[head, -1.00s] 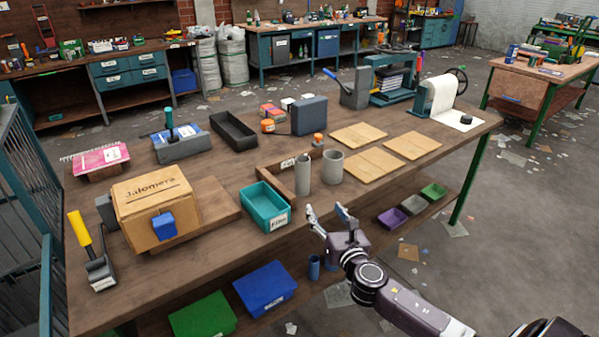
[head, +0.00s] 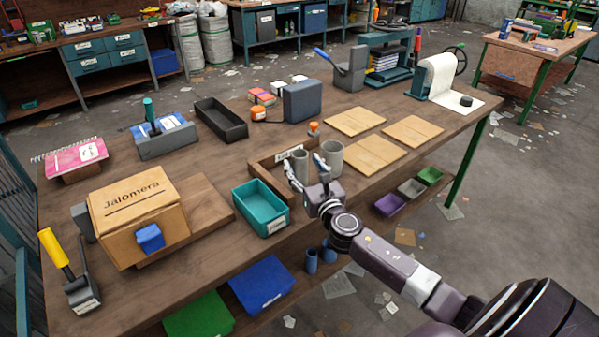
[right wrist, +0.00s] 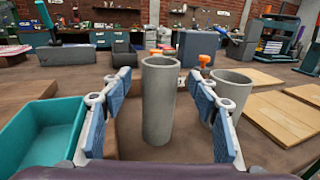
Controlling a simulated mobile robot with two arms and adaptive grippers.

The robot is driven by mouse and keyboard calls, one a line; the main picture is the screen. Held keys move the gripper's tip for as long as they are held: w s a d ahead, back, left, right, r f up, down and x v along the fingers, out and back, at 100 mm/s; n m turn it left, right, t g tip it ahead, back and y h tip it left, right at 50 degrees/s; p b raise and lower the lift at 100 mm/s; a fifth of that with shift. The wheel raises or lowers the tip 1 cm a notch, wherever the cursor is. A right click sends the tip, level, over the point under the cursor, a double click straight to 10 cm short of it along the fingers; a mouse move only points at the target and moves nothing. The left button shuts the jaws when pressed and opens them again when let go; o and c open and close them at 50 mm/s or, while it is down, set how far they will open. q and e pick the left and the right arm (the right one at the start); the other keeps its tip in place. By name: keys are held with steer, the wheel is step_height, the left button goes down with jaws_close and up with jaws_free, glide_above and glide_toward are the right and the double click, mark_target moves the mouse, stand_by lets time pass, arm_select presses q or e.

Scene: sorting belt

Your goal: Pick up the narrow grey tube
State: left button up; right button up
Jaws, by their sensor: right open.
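The narrow grey tube (right wrist: 159,100) stands upright on the workbench. In the right wrist view it is between the two blue-padded fingers of my right gripper (right wrist: 160,120), a little beyond them, with a gap on each side. In the head view the narrow tube (head: 301,163) is partly hidden behind my right gripper (head: 307,175), which is open and empty. A wider, shorter grey tube (head: 331,157) stands just to its right; it also shows in the right wrist view (right wrist: 231,92), partly behind the right finger. My left gripper is not in view.
A teal bin (head: 260,207) stands left of the tubes. A low wooden rail (head: 283,165) runs behind and beside them. Flat wooden boards (head: 375,154) lie to the right. A cardboard box (head: 138,215) stands at left.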

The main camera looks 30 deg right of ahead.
steer(key=x, duration=0.2)
steer(key=shift+w, duration=0.4)
steer(key=c, duration=0.5)
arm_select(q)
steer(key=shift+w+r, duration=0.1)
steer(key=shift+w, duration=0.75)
arm_select(e)
steer(key=c, duration=0.6)
steer(key=shift+o, duration=0.2)
